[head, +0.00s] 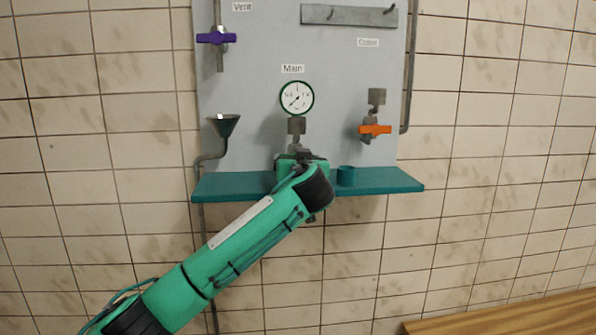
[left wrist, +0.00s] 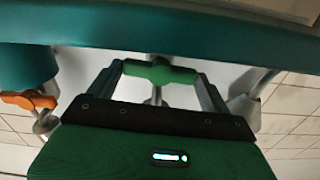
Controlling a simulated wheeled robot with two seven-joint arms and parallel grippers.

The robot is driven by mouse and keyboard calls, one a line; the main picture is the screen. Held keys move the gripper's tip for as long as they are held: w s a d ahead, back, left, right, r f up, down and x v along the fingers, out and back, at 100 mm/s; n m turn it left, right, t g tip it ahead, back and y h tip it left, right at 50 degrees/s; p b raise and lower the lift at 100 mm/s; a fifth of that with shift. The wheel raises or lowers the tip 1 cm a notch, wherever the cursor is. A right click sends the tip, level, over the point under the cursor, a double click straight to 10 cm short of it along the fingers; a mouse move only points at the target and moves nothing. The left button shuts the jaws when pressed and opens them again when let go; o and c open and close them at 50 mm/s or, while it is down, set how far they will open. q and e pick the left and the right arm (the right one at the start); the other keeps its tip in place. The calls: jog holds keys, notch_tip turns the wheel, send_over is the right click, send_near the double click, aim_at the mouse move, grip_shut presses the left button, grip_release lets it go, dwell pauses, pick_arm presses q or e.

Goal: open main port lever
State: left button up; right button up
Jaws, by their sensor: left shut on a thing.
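The main port's green lever (left wrist: 158,72) shows in the left wrist view, lying crosswise between the two fingers of my left gripper (left wrist: 157,88). The fingers touch its two ends, so the gripper is shut on it. In the head view my left arm reaches up to the board, and its wrist hides most of the lever and gripper. Above it are the round gauge (head: 297,98) and the "Main" label (head: 292,69). A grey pipe fitting (head: 296,126) sits below the gauge. My right gripper is in neither view.
An orange lever (head: 375,129) is at right, a purple lever (head: 216,39) at upper left, and a funnel (head: 223,125) at left.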

pick_arm(q)
jog(key=shift+f+m+b, duration=0.3)
jog(key=shift+f+b, duration=0.05)
jog(key=shift+b, duration=0.7)
jog(key=shift+r+m+b, duration=0.2)
jog(key=shift+m+b, duration=0.4)
jog(key=shift+b, duration=0.25)
jog(key=shift+m+b, duration=0.3)
jog(key=shift+m, duration=0.5)
jog(key=shift+r+m+b, duration=0.15)
jog(key=shift+m+b, duration=0.15)
jog(key=shift+m, duration=1)
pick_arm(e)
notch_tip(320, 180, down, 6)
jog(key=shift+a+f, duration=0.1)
